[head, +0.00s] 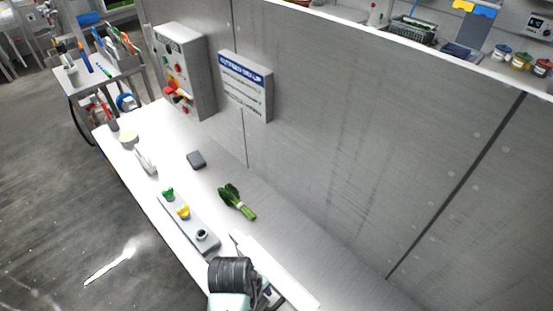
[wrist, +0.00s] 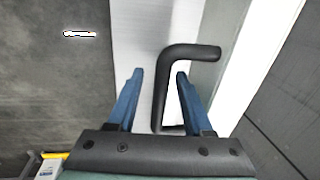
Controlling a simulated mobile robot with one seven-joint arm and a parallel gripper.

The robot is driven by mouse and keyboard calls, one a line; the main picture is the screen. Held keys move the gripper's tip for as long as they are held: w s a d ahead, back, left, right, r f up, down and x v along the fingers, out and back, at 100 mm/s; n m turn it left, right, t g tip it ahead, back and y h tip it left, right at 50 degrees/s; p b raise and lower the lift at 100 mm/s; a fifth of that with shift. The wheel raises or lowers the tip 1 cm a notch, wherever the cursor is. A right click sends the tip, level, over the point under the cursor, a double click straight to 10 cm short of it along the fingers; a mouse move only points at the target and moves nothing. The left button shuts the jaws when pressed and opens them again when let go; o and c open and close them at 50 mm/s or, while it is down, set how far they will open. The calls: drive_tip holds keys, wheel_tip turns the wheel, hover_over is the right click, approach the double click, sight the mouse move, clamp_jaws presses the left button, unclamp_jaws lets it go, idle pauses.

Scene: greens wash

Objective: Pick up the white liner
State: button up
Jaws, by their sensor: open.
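A long, flat white piece (head: 291,280) lies at the near end of the counter, beside my gripper. It may be the white liner, but I cannot tell for sure. In the wrist view a bright white strip (wrist: 262,60) runs along the right, likely the same piece. My gripper (wrist: 160,74) is open, its blue fingers apart, and it points down over the counter. A black bent bar (wrist: 187,54) shows between and beyond the fingers; I cannot tell if they touch it. In the head view my arm partly hides this end of the counter.
A bunch of greens (head: 238,202) lies mid-counter. Left of it is a grey strip (head: 205,232) with green and yellow knobs and a dark ring. A dark grey block (head: 196,159) lies farther back. A grey wall with a sign (head: 246,86) bounds the right; open floor is left.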

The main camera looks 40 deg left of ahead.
clamp_jaws()
idle(1.4)
